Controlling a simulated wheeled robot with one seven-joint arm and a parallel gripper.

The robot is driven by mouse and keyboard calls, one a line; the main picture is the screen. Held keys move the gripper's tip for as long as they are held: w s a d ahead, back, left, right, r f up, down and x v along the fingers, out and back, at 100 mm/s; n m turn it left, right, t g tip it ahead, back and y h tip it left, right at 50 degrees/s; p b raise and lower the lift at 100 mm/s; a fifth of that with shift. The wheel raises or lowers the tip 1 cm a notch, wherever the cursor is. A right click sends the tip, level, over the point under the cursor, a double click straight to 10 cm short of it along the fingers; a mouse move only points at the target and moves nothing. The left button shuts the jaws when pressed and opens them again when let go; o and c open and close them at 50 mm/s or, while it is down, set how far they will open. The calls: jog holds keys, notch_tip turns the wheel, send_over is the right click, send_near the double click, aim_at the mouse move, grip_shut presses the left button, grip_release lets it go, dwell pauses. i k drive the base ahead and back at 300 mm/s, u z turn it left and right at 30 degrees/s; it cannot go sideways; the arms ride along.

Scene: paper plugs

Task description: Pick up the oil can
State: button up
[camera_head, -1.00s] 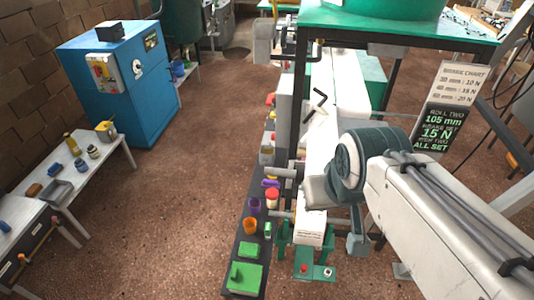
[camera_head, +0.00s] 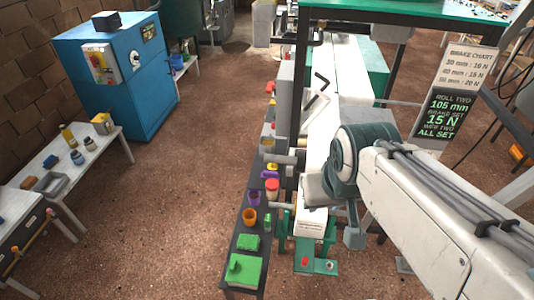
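I cannot single out the oil can with certainty. On the low white bench at the left, a tan container (camera_head: 103,123) and a slim yellow bottle (camera_head: 68,134) stand upright. A small yellow-topped purple item (camera_head: 271,170) stands on the narrow dark bench near the machine. Too little detail shows to tell whether any of these is the oil can. My arm reaches in from the lower right, well to the right of the white bench. I cannot make out my gripper; the arm's end is hidden behind its large joint and the machine.
The narrow dark bench (camera_head: 228,275) holds green blocks (camera_head: 245,268), an orange cup (camera_head: 249,216) and a red-topped jar (camera_head: 272,188). A blue cabinet (camera_head: 150,100) stands at the back left. A brake chart sign (camera_head: 465,65) is at the right. The brown floor between the benches is clear.

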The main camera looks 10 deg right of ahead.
aim_at(267, 148)
jog(key=u, duration=2.15)
jog(key=i, duration=3.2)
jog(key=z, duration=3.05)
jog(key=i, duration=1.7)
